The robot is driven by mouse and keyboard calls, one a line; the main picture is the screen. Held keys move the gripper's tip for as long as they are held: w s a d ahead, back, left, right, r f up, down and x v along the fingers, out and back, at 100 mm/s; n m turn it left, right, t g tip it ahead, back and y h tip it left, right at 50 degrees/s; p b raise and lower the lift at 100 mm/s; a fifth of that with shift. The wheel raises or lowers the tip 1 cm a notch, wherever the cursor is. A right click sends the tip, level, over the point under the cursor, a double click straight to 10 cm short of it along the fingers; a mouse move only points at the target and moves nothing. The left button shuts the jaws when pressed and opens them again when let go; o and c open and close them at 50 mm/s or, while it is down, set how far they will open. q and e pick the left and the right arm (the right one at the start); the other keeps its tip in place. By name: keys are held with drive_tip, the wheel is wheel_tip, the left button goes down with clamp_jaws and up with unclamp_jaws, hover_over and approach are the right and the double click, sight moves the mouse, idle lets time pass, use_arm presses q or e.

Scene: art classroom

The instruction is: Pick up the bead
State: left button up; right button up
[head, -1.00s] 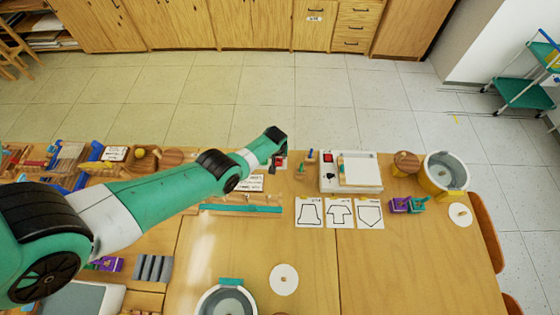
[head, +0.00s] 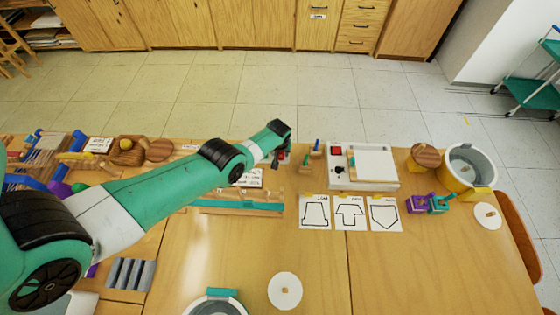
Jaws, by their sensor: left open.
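My left arm reaches in from the left across the table, and its gripper (head: 283,157) is at the far middle of the table, partly hidden by its own wrist. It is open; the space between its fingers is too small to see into. No bead can be made out for certain. A small yellow ball (head: 126,144) rests on a wooden dish (head: 126,156) at the far left, well away from the gripper. Small dark and red parts near the fingertips are too small to name. My right gripper is not in view.
Three outline cards (head: 352,213) lie right of the gripper, before a white device (head: 385,186). A white disc (head: 285,290) lies in front. The front right of the table is clear.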

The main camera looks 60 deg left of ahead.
use_arm(q)
drive_tip(key=shift+f, duration=0.15)
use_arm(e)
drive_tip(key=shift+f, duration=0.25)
use_arm(q)
clamp_jaws()
drive_tip(key=shift+r+p, duration=0.5)
drive_tip(key=shift+p, duration=0.15)
drive_tip(key=p+v, duration=0.2)
drive_tip(key=p, duration=0.1)
drive_tip(key=p+v, duration=0.1)
drive_tip(key=shift+w+a+r+p, duration=0.1)
drive_tip(key=shift+a+r+p, duration=0.2)
drive_tip(key=shift+r, duration=0.2)
drive_tip(key=s+d+r+p, duration=0.8)
drive_tip(key=d+p, duration=0.2)
drive_tip(key=p, duration=0.8)
drive_tip(key=shift+s+d, duration=0.2)
drive_tip(key=shift+d, duration=0.15)
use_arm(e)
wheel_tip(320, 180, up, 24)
